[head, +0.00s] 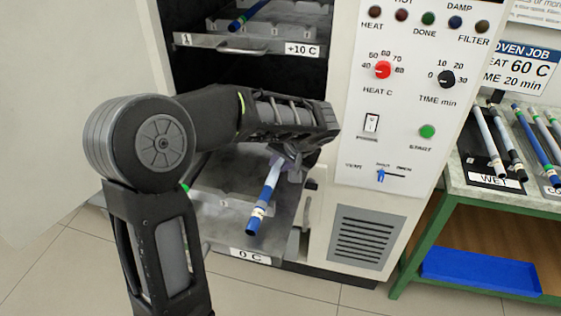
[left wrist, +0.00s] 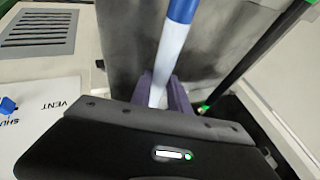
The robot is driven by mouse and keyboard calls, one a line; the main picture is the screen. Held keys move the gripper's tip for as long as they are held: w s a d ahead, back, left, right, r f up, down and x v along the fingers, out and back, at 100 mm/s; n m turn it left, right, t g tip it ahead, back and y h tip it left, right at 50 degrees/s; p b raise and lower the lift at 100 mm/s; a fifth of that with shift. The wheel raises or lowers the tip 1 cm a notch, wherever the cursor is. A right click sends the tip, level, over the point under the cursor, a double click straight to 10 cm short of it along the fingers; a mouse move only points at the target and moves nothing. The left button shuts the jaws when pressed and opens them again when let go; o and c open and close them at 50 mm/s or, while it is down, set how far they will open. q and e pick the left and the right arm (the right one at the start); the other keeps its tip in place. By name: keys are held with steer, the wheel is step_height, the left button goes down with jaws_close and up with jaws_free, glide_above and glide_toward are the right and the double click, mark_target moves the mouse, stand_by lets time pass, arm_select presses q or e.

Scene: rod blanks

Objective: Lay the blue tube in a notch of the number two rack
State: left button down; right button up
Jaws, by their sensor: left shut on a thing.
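The blue tube (head: 262,205), blue at the ends with a white middle, is held slanting by my left gripper (head: 285,158). In the left wrist view the tube (left wrist: 173,42) passes between the purple fingers of the gripper (left wrist: 160,92), which are shut on it. In the head view the tube is over the lower pulled-out metal rack (head: 205,232), marked 0 C. I cannot tell whether the tube touches it. No rack number 2 is readable; my arm hides part of this rack. The upper rack (head: 222,41), marked 1 and +10 C, holds another blue tube (head: 248,15). My right gripper is out of view.
The oven's control panel (head: 405,110) stands right of the racks, with a vent grille (head: 362,237) below. A green-framed bench (head: 450,183) at the right carries several tubes on labelled mats. A blue bin (head: 480,270) is below it. The floor in front is clear.

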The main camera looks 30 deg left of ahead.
arm_select(q)
steer(key=shift+f, duration=0.2)
steer(key=c, duration=1.3)
jaws_free()
steer(key=shift+o, duration=0.2)
steer(key=shift+r, duration=0.1)
steer(key=shift+d+r, duration=0.1)
steer(key=shift+r, duration=0.2)
steer(key=v, duration=1.1)
steer(key=shift+r, duration=0.25)
steer(key=shift+s+d, duration=0.1)
steer(key=shift+d, duration=0.05)
